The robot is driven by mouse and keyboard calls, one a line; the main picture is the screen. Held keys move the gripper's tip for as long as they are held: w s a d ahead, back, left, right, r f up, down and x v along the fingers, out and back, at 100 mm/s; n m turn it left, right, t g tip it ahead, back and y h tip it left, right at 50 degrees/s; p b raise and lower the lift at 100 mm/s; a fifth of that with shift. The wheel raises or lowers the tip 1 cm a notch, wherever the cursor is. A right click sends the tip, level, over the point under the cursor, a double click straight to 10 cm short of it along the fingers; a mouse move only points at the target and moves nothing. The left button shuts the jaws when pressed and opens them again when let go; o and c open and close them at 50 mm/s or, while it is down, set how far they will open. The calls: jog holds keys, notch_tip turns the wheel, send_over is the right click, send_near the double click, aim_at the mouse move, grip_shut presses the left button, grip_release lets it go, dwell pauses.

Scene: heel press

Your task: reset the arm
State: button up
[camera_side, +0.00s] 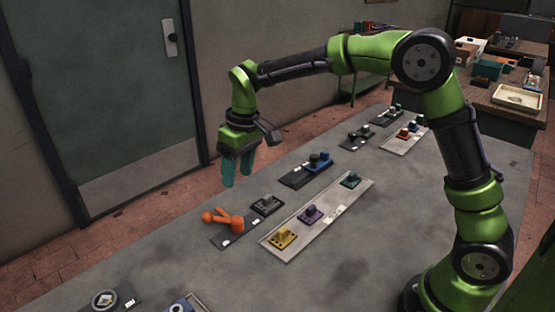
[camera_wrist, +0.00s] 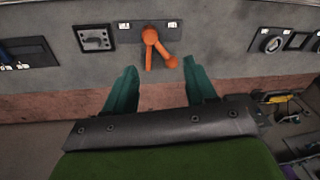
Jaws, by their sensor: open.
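My arm is green and black and reaches out over the grey table (camera_side: 330,270). My gripper (camera_side: 237,172) has two teal fingers pointing down. It hangs in the air near the table's door-side edge, above and behind an orange lever fixture (camera_side: 228,220). In the wrist view my gripper (camera_wrist: 163,85) is open, with its fingers apart and nothing between them. The orange lever (camera_wrist: 152,42) shows beyond the fingertips there, apart from them.
A long grey strip (camera_side: 345,211) carries yellow, purple and green blocks. A dark panel with a blue block (camera_side: 319,163) lies behind it. Round-dialed panels (camera_side: 105,299) sit at the near edge. A door (camera_side: 115,100) stands left. A bench with a tray (camera_side: 518,98) is at back right.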

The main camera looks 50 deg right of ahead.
jog(key=s+d+r+m+t, duration=0.2)
jog(key=s, duration=0.5)
jog(key=s+d+r+m+t, duration=0.2)
jog(key=s, duration=0.6)
jog(key=s+d+r+m+t, duration=0.2)
jog(key=s+d+r, duration=0.1)
jog(key=s, duration=0.5)
jog(key=shift+s, duration=0.15)
